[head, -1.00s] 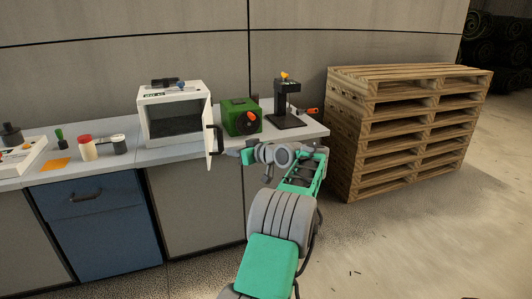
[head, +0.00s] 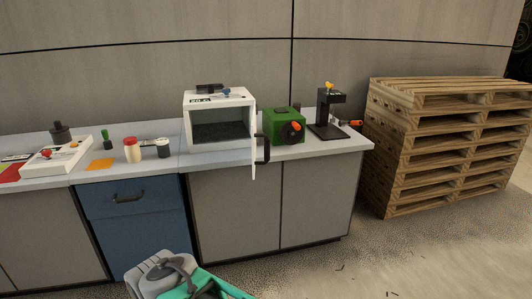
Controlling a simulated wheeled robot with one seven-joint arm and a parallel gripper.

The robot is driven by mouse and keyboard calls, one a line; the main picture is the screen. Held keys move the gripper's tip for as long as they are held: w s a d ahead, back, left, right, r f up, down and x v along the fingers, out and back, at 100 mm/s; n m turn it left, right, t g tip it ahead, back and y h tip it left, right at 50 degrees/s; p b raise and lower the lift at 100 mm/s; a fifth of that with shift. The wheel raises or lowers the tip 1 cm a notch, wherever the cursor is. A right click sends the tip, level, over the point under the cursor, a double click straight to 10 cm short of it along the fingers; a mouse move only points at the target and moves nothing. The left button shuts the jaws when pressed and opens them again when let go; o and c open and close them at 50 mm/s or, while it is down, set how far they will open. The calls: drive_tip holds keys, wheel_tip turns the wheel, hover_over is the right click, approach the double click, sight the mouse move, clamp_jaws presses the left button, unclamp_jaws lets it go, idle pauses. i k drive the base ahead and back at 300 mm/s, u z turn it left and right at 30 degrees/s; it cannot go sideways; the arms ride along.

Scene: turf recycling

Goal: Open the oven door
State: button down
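The oven (head: 219,98) is a white box on the grey counter with a dark interior showing. Its white door (head: 254,150) stands swung wide open at the right side, seen nearly edge-on, with a black handle (head: 265,148) on it. Part of my teal and grey arm shows at the bottom of the head view, well below and apart from the oven and its door. My gripper's fingers are not in view.
A green box with an orange knob (head: 285,126) and a black stand (head: 327,115) are right of the oven. Left are a white device (head: 55,158), a red-capped jar (head: 132,150) and a blue drawer cabinet (head: 134,220). Stacked pallets (head: 440,140) stand at right, beside open floor.

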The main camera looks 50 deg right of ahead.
sight(255, 135)
drive_tip(key=z, duration=0.25)
drive_tip(key=i, duration=0.85)
drive_tip(key=u, duration=0.6)
